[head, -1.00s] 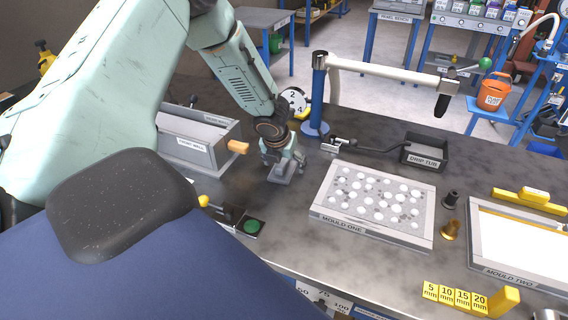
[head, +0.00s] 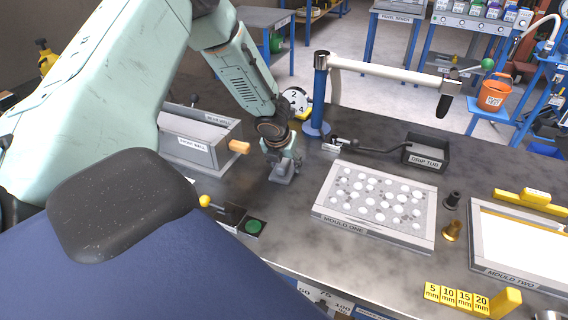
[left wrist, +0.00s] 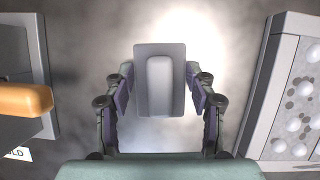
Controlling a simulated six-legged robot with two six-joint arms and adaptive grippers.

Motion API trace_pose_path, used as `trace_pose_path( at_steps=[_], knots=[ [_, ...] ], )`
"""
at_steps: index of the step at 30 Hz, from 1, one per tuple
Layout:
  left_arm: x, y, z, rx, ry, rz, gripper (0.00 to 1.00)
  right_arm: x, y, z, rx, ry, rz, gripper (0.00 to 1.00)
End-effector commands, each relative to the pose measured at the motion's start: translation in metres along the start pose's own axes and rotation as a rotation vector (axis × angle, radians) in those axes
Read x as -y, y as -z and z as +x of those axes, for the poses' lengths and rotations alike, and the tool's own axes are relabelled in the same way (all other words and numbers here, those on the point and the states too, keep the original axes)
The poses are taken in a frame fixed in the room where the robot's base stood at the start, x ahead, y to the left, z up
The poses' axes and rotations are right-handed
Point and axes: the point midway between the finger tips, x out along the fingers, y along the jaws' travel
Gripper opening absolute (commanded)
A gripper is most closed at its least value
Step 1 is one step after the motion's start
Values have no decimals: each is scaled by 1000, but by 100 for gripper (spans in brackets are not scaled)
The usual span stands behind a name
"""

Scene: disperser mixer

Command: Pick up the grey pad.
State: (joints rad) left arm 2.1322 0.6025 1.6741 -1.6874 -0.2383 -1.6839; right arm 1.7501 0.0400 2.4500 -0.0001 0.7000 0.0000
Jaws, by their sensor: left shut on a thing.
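The grey pad (left wrist: 176,82) is a flat rectangular plate with a raised, rounded grip along its middle. My right gripper is not in view.
A grey box with an orange handle (head: 239,147) stands left of the gripper. Mould one (head: 326,214), with white round spots, lies to the right. A blue post (head: 319,90) with a white arm stands behind. Bare bench lies between.

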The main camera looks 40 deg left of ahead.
Motion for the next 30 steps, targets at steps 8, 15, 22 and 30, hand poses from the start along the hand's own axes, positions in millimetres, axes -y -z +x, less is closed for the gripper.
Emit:
trace_pose_path(
  at_steps=[8,15,22,30],
  knots=[
    [0,-2,-8,-2,2,0,24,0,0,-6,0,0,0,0],
    [1,-21,-50,1,3,-1,24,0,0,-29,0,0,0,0],
    [0,-34,-83,1,2,-1,24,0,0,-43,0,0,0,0],
    [0,-38,-93,-2,1,0,24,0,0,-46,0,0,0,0]
  ],
)
